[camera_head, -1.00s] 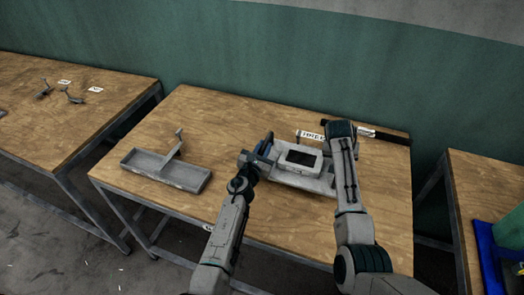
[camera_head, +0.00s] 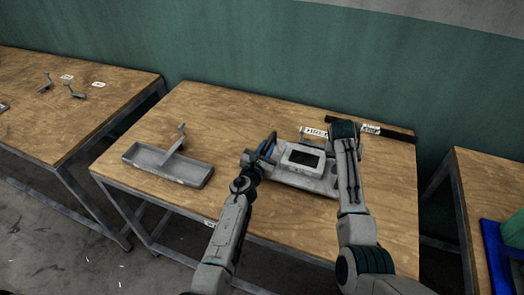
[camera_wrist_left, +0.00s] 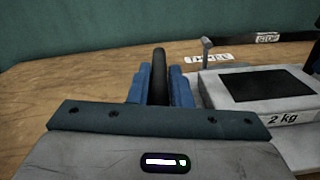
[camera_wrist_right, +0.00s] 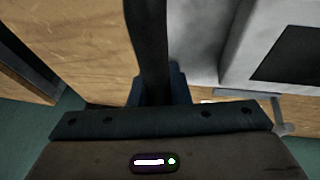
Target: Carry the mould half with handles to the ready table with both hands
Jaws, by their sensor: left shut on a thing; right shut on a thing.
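The mould half (camera_head: 302,160) is a grey block with a dark rectangular window and a "2 kg" label (camera_wrist_left: 288,117). It is over the right part of the middle table (camera_head: 240,112); I cannot tell whether it touches the top. My left gripper (camera_wrist_left: 155,85) is shut on its dark upright handle (camera_wrist_left: 160,68) at the left side. My right gripper (camera_wrist_right: 162,88) is shut on the other dark handle (camera_wrist_right: 149,45) at the right side. In the head view my right forearm hides that handle.
A shallow grey tray (camera_head: 196,176) with an upright metal lever stands left on the middle table. A black bar (camera_head: 398,134) and a white label (camera_head: 315,132) lie behind the mould half. Another table (camera_head: 50,115) stands left, and one with a blue item stands right (camera_head: 478,172).

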